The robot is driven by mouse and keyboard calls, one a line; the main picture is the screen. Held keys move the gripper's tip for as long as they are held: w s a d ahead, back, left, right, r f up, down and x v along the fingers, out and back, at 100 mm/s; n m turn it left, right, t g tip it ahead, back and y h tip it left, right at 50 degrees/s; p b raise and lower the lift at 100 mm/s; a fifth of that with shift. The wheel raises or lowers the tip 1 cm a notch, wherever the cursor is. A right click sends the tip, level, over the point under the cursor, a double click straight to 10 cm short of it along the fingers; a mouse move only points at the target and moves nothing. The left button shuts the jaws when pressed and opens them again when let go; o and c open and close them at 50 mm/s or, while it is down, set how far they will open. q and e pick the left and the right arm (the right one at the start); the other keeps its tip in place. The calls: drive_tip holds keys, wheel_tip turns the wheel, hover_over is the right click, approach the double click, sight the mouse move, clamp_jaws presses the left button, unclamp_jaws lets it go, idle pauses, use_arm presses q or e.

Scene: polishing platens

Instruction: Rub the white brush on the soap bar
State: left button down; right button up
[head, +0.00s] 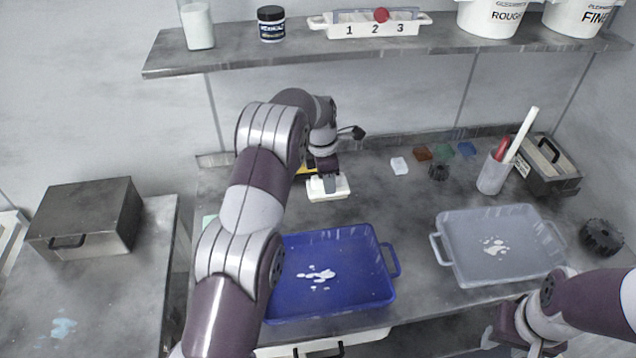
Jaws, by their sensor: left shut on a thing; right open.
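My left gripper (326,175) points down at the back of the bench, behind the blue tray. It is shut on a white block-like thing that looks like the white brush (342,190); the fingers cover its middle. I cannot tell whether it touches anything beneath. A yellow thing (304,170) shows just behind it, mostly hidden by my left arm. A small white block (399,166), possibly the soap bar, lies on the bench to the right, apart from the gripper. My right gripper (506,335) is open and empty at the lower right, near the front edge, partly hidden.
A blue tray (385,300) and a grey tray (443,225) hold white splashes. Brown (423,153), green (444,151) and blue (467,149) blocks lie at the back. A cup (489,180) holds sticks. A shelf (240,55) overhangs the back. A metal box (95,215) stands left.

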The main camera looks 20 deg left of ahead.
use_arm(q)
drive_tip(key=c, duration=1.3)
unclamp_jaws()
drive_tip(key=shift+c, duration=0.2)
drive_tip(key=c, duration=0.4)
drive_tip(key=shift+a+r, duration=0.15)
drive_tip(key=shift+a, duration=0.2)
drive_tip(key=s+a+n+p, duration=0.35)
drive_tip(key=s+a, duration=0.25)
drive_tip(key=a, duration=0.5)
drive_tip(key=s+a+n+p, duration=0.2)
drive_tip(key=s+a+n, duration=0.3)
drive_tip(key=a, duration=0.7)
drive_tip(key=shift+n+t+y, duration=0.3)
drive_tip(key=shift+n+y, duration=0.05)
drive_tip(key=shift+y, duration=0.05)
drive_tip(key=s+f+b, duration=0.1)
drive_tip(key=f, duration=0.1)
drive_tip(key=s+a+f+b, duration=0.1)
drive_tip(key=f+b, duration=0.1)
drive_tip(key=f, duration=0.1)
drive_tip(key=s+f+b, duration=0.1)
drive_tip(key=f, duration=0.2)
drive_tip(key=shift+a+b, duration=0.35)
drive_tip(key=shift+b, duration=0.05)
